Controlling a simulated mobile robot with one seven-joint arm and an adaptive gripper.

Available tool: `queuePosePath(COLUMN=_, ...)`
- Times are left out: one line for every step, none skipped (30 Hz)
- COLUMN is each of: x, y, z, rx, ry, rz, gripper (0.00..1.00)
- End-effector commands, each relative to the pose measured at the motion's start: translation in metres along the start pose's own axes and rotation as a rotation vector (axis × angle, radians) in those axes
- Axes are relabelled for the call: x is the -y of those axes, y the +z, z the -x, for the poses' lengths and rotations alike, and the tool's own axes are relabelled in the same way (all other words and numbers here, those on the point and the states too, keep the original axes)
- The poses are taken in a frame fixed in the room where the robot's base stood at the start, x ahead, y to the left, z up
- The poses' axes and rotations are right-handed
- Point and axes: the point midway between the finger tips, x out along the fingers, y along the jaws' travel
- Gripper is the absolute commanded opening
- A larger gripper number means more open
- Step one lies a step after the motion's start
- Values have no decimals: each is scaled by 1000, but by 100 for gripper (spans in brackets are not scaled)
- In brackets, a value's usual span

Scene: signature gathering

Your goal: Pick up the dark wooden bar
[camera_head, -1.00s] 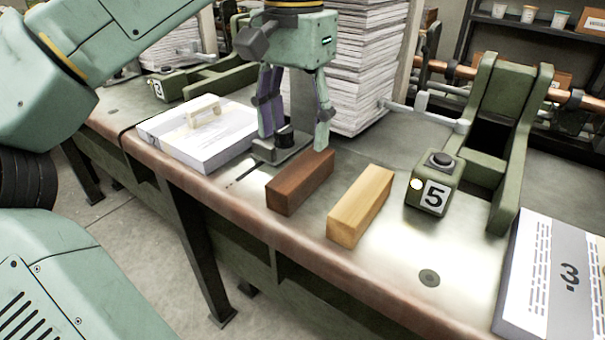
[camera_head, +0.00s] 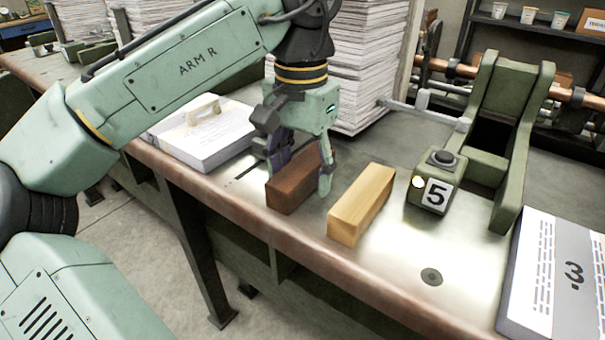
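The dark wooden bar (camera_head: 292,190) lies flat on the metal worktable near its front edge, in the middle of the head view. My gripper (camera_head: 299,182) has come down over it, fingers pointing down. One finger is at the bar's left side and the other is at its right end, with a gap between them that the bar spans. The fingers are apart; whether they touch the bar cannot be made out. A light wooden bar (camera_head: 361,205) lies just to the right of the dark one, apart from it.
A paper stack with a handled block (camera_head: 205,130) is to the left. A tall paper stack (camera_head: 362,60) stands behind. The table's front edge (camera_head: 300,248) is close.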

Motion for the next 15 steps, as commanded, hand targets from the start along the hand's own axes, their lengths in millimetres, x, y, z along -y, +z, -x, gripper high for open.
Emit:
queuePosePath(x=0, y=0, z=0, rx=0, ry=0, rz=0, gripper=51)
queuePosePath(x=0, y=0, z=0, rx=0, ry=0, rz=0, gripper=49)
queuePosePath(x=0, y=0, z=0, rx=0, ry=0, rz=0, gripper=46)
queuePosePath(x=0, y=0, z=0, rx=0, ry=0, rz=0, gripper=44)
queuePosePath(x=0, y=0, z=0, rx=0, ry=0, rz=0, gripper=42)
queuePosePath(x=0, y=0, z=0, rx=0, ry=0, rz=0, gripper=39)
queuePosePath(x=0, y=0, z=0, rx=0, ry=0, rz=0, gripper=37)
queuePosePath(x=0, y=0, z=0, rx=0, ry=0, rz=0, gripper=35)
queuePosePath(x=0, y=0, z=0, rx=0, ry=0, rz=0, gripper=33)
queuePosePath(x=0, y=0, z=0, rx=0, ry=0, rz=0, gripper=31)
queuePosePath(x=0, y=0, z=0, rx=0, ry=0, rz=0, gripper=29)
queuePosePath(x=0, y=0, z=0, rx=0, ry=0, rz=0, gripper=26)
queuePosePath(x=0, y=0, z=0, rx=0, ry=0, rz=0, gripper=24)
queuePosePath(x=0, y=0, z=0, rx=0, ry=0, rz=0, gripper=22)
queuePosePath(x=0, y=0, z=0, rx=0, ry=0, rz=0, gripper=19)
